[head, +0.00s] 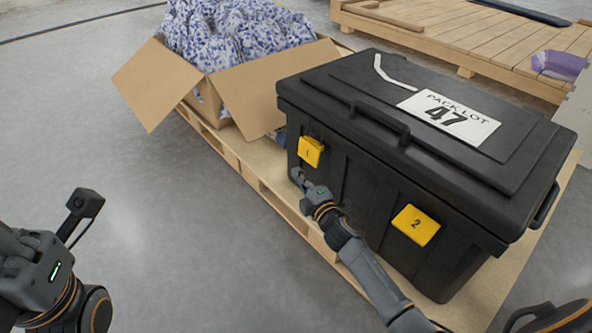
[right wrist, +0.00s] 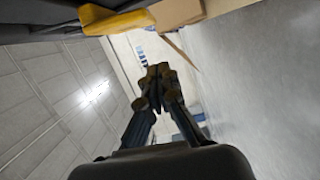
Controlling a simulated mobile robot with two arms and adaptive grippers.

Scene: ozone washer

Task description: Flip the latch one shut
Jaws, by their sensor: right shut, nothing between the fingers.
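Latch one (head: 310,151) is a yellow tab marked 1 on the front wall of the black chest (head: 340,185), near its left end. It seems to stand out from the wall. My right gripper (head: 297,176) is shut and empty, just below latch one and close to the chest front; I cannot tell whether it touches. In the right wrist view its fingertips (right wrist: 158,73) are together, and a yellow latch (right wrist: 118,21) sticks out above them. My left arm shows at the lower left of the head view, but its fingers do not show.
A second yellow latch, marked 2 (head: 416,225), is on the chest's right part. The lid (head: 350,65) is down, with a handle and label. An open cardboard box (head: 155,80) of patterned packs shares the wooden pallet (head: 250,170). Grey floor at the left is clear.

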